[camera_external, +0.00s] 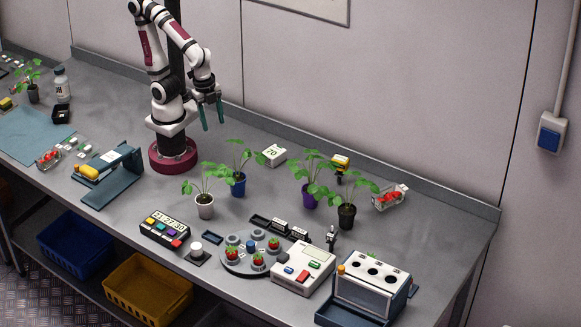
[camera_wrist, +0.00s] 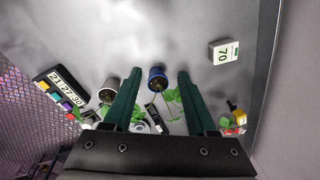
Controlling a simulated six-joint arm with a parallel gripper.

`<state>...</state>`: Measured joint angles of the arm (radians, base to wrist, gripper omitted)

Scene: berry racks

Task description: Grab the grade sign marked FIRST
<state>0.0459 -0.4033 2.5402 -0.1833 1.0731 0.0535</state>
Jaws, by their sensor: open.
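My gripper (camera_external: 212,117) is open and empty, hanging with its green fingers down, high above the table beside my base. In the wrist view its two fingers (camera_wrist: 158,88) stand apart, with a blue pot showing between them. A row of small black blocks with white labels (camera_external: 281,226) sits on the table behind the round turntable, well to the right of my gripper. Their lettering is too small to read, so I cannot tell which one says FIRST. In the wrist view a dark labelled piece (camera_wrist: 153,115) shows partly between the fingers, also unreadable.
Potted plants, in a white pot (camera_external: 204,206), a blue pot (camera_external: 238,185), a purple pot (camera_external: 308,195) and a black pot (camera_external: 346,216), stand around the row. The turntable (camera_external: 232,262) and a button box (camera_external: 303,268) are in front. A white block marked 70 (camera_external: 274,155) stands behind.

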